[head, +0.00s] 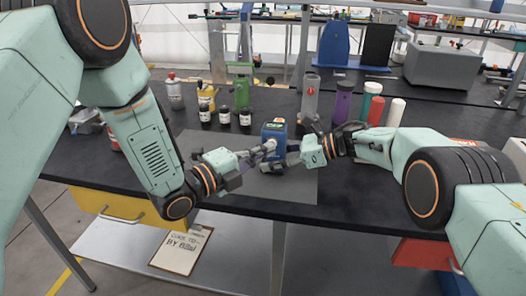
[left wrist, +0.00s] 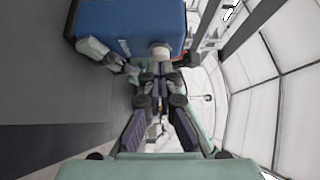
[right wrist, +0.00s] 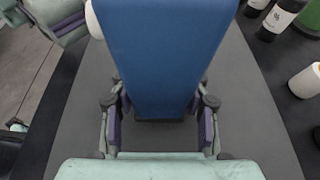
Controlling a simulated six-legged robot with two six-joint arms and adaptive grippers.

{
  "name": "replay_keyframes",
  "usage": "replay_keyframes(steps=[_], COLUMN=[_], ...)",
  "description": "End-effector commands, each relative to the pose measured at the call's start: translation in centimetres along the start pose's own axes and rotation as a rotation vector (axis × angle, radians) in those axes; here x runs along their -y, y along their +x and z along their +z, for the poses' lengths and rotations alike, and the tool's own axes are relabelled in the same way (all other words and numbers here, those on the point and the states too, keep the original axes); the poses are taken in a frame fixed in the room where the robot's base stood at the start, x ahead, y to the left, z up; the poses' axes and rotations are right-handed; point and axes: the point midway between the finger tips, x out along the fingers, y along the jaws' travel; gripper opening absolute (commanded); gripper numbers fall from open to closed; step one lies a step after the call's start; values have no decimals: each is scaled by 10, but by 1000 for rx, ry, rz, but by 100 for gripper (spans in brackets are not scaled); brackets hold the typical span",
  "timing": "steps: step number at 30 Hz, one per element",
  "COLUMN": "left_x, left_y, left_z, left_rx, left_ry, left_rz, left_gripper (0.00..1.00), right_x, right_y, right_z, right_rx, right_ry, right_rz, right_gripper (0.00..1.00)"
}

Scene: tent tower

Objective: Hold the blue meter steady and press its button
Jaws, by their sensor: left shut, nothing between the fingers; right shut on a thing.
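The blue meter (head: 274,130) stands on the grey mat (head: 290,192) in the head view, partly hidden by my grippers. In the right wrist view my right gripper (right wrist: 160,115) is shut on the meter (right wrist: 165,55), one finger on each side. In the left wrist view a pale round button (left wrist: 160,50) sticks out of the meter (left wrist: 120,20). My left gripper (head: 268,147) is shut and empty, its fingertips at the button. I cannot tell whether they touch it. My right gripper (head: 292,162) comes in from the right in the head view.
Several black bottles (head: 224,115) and a green stand (head: 240,78) are behind the meter to the left. A purple bottle (head: 343,100), a red one (head: 375,110) and a white cylinder (head: 396,112) stand to the right. The front of the mat is clear.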

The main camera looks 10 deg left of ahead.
Motion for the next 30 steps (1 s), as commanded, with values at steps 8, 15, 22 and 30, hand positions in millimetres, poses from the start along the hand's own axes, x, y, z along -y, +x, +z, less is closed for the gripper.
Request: replay_keyframes(steps=[8, 15, 22, 30], left_x=[0, 0, 0, -1], left_y=[0, 12, 16, 11], left_z=[0, 11, 15, 11], left_rx=[0, 1, 6, 6], left_ry=[0, 2, -1, -1], left_rz=[0, -1, 1, 3], left_gripper=[0, 0, 0, 0], right_x=[0, 0, -2, -3], right_y=[0, 0, 1, 2], right_z=[0, 0, 0, 0], right_rx=[0, 0, 1, 0], right_ry=[0, 0, -3, -5], right_rz=[0, 1, 9, 10], right_gripper=[4, 4, 6, 6])
